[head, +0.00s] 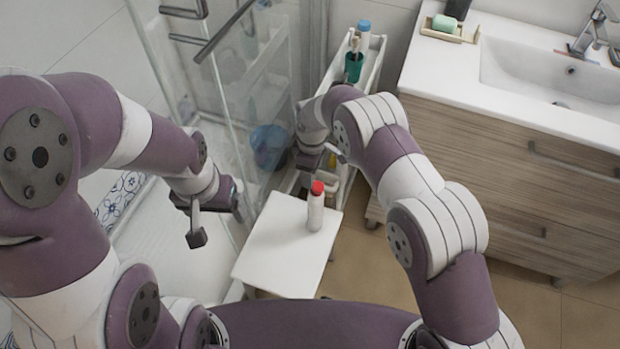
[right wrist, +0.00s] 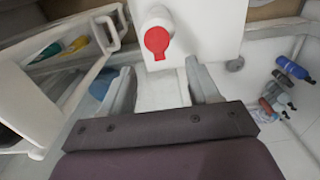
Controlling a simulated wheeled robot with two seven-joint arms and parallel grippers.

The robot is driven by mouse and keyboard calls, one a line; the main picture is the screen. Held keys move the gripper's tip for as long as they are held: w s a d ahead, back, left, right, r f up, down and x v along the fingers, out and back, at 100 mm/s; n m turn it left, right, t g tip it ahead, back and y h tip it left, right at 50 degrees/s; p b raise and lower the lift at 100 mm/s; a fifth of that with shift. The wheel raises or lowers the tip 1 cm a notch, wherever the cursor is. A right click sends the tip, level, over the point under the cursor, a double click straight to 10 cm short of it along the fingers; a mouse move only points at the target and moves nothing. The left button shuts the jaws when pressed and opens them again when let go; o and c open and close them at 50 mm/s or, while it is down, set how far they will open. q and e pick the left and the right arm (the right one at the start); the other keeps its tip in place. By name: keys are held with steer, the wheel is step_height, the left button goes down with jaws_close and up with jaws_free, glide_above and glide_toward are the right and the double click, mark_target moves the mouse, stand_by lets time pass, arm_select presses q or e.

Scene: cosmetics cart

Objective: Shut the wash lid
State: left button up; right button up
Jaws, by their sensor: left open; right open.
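A white wash bottle (head: 315,213) stands upright on a small white stool (head: 283,250). Its red lid (head: 317,187) is on top. In the right wrist view the red lid (right wrist: 157,42) shows as a disc at the end of the white bottle (right wrist: 155,16); I cannot tell how far it is open. My right gripper (right wrist: 160,75) is open and empty, with the lid just beyond its fingertips, not between them. In the head view it is partly hidden behind my right arm. My left gripper (head: 217,216) is open and empty, left of the stool and apart from the bottle.
A narrow white cart (head: 377,62) with bottles and a green cup (head: 353,66) stands behind the stool. A glass shower panel (head: 235,110) is at left. A wooden vanity (head: 500,170) with a sink fills the right. Several bottles (right wrist: 290,68) show at right in the wrist view.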

mark_target(316, 186)
step_height(316, 186, down, 5)
steer(key=shift+r, duration=0.15)
steer(key=c, duration=1)
steer(key=f+h+b, duration=0.1)
steer(key=b, duration=0.2)
steer(key=shift+a+f, duration=0.1)
steer(key=shift+a, duration=0.1)
steer(key=shift+c, duration=0.2)
steer(key=shift+r, duration=0.35)
steer(key=o, duration=1)
steer(key=shift+o, duration=0.2)
steer(key=shift+w+r, duration=0.1)
